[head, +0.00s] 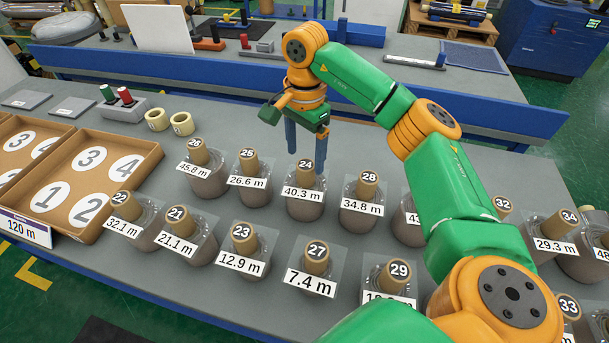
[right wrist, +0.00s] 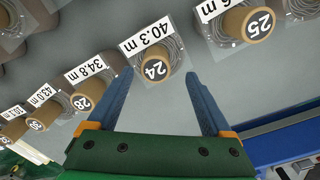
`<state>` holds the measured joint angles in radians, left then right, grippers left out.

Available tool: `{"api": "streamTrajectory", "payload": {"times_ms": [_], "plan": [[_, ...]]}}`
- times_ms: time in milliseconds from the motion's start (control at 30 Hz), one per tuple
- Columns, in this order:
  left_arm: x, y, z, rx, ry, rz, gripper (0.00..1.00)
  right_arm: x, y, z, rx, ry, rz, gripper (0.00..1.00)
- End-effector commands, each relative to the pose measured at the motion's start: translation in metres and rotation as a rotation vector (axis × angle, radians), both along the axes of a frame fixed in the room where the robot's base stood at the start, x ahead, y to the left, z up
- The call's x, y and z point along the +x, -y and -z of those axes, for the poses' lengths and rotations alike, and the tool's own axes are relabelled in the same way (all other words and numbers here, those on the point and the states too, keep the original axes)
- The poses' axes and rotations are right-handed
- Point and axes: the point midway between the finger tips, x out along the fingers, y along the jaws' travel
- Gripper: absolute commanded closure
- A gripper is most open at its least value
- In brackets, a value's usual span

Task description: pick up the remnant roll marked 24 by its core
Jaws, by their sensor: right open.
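The remnant roll marked 24 (head: 305,200) stands upright on the grey table in the back row, with a 40.3 m label on its front. Its brown core (head: 305,174) sticks up above the wrapped roll. My right gripper (head: 306,154) is open and empty, above and just behind this roll. In the right wrist view the core marked 24 (right wrist: 154,69) lies between the lines of the two blue fingers, just beyond the fingertips, and neither finger visibly touches it. My left gripper is not in view.
Roll 25 (head: 246,187) stands to the left and roll 28 (head: 361,211) to the right, with small gaps. Rolls 23 (head: 242,251) and 27 (head: 315,275) stand in front. Cardboard trays (head: 146,163) lie at the left. Table behind the back row is mostly clear.

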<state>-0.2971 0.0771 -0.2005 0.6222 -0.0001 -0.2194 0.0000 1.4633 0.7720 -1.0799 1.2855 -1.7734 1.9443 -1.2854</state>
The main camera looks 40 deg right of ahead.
Motion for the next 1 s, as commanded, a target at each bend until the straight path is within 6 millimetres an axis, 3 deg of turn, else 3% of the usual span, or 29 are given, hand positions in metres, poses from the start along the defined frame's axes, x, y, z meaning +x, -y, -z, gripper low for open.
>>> {"api": "streamTrajectory", "payload": {"times_ms": [167,300,533,833,1000], "plan": [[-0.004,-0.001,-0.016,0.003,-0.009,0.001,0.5,0.001,0.003,0.031,-0.001,-0.007,0.001,0.16],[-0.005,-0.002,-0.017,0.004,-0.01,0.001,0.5,0.002,0.002,0.053,0.0,-0.003,0.0,0.16],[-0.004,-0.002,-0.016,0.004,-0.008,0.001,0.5,0.002,0.002,0.056,0.0,0.001,0.0,0.19],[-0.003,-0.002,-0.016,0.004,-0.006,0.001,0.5,0.002,0.002,0.055,0.0,0.0,0.001,1.0],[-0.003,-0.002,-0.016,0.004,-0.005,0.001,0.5,0.002,0.002,0.055,0.0,0.001,0.001,1.0]]}}
